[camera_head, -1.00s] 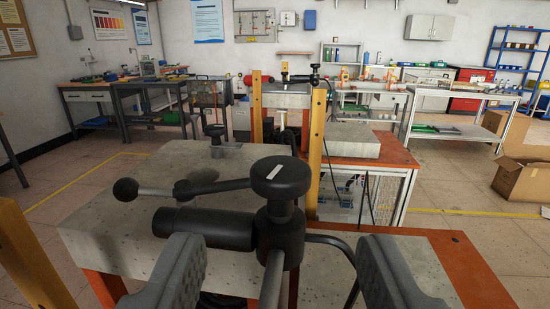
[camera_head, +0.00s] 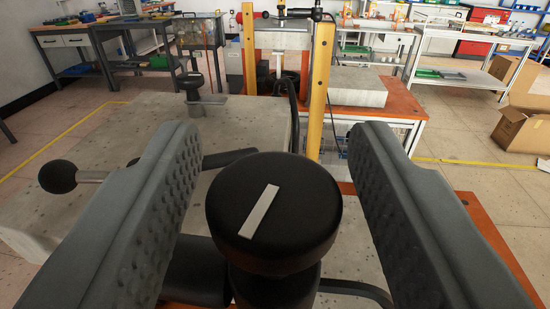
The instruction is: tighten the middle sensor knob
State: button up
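A black round knob (camera_head: 300,195) with a pale grey strip on its top stands upright in the centre foreground. I take it as the middle sensor knob. My gripper (camera_head: 275,150) is open, with one grey textured finger on each side of the knob. Clear gaps show between the knob and both fingers. The knob's lower body and mount are partly hidden by its head and the left finger. A second black knob (camera_head: 190,82) stands on a small bracket farther back on the left.
A lever with a black ball end (camera_head: 58,177) sticks out left, partly behind my left finger. A grey concrete-like slab (camera_head: 120,125) lies below. Yellow posts (camera_head: 319,85) and a dark cable rise behind the knob. Cardboard boxes (camera_head: 520,130) stand at right.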

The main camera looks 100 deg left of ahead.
jog(key=c, duration=0.7)
jog(key=shift+s+m+t, duration=0.1)
jog(key=shift+m+t, duration=0.3)
jog(key=shift+t, duration=0.3)
jog(key=m+t, duration=0.2)
jog(key=t, duration=0.1)
jog(key=m+t, duration=0.2)
jog(key=t, duration=0.1)
jog(key=m+t+h, duration=0.1)
jog(key=m+t, duration=0.1)
jog(key=t, duration=0.1)
jog(key=shift+t+h, duration=0.3)
jog(key=m+t+h, duration=0.4)
jog(key=t, duration=0.1)
jog(key=shift+m, duration=0.3)
jog(key=shift+c, duration=0.2)
jog(key=shift+m+t+h, duration=1.1)
jog(key=shift+h, duration=0.1)
